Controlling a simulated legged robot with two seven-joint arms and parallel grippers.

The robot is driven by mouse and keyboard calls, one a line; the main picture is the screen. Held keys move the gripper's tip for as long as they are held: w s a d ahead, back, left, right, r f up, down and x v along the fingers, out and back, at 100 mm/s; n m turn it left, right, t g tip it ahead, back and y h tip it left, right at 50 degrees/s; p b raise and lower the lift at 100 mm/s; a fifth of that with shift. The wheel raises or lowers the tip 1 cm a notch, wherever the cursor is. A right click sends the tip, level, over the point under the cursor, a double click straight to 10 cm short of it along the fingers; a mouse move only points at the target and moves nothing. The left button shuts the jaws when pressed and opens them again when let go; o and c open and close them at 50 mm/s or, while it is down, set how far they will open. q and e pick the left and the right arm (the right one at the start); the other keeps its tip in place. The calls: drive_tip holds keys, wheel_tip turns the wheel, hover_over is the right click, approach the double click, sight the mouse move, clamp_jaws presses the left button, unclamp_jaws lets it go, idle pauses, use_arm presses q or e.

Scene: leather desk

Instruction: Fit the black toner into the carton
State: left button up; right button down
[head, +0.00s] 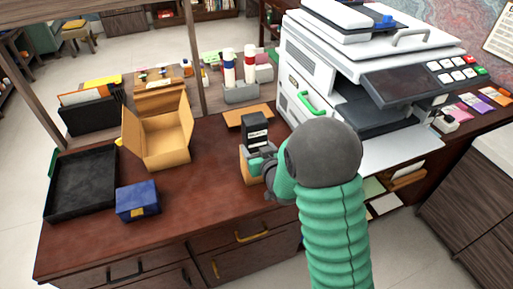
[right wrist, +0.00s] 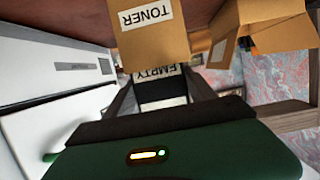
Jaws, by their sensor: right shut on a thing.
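The black toner (head: 255,134) stands upright with a white label on its front, which reads EMPTY in the right wrist view (right wrist: 160,88). My right gripper (head: 258,165) is shut on it. A small tan carton (head: 245,171) is at the gripper, just below the toner in the head view. In the right wrist view the carton (right wrist: 152,42), labelled TONER, is right against the toner's label. How far the toner sits inside it is hidden. My left gripper is not in view.
A larger open cardboard box (head: 167,146) stands left on the desk. A black tray (head: 80,187) and a blue box (head: 137,200) are at the front left. The white printer (head: 310,82) is close behind, to the right. Bare desk lies between the blue box and the gripper.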

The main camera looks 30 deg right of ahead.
drive_tip(key=shift+f+b, duration=0.3)
drive_tip(key=shift+f, duration=0.05)
drive_tip(key=c, duration=0.6)
unclamp_jaws()
drive_tip(key=shift+c, duration=0.2)
drive_tip(key=o, duration=0.4)
drive_tip(key=shift+s+f, duration=0.1)
drive_tip(key=shift+s+a, duration=0.1)
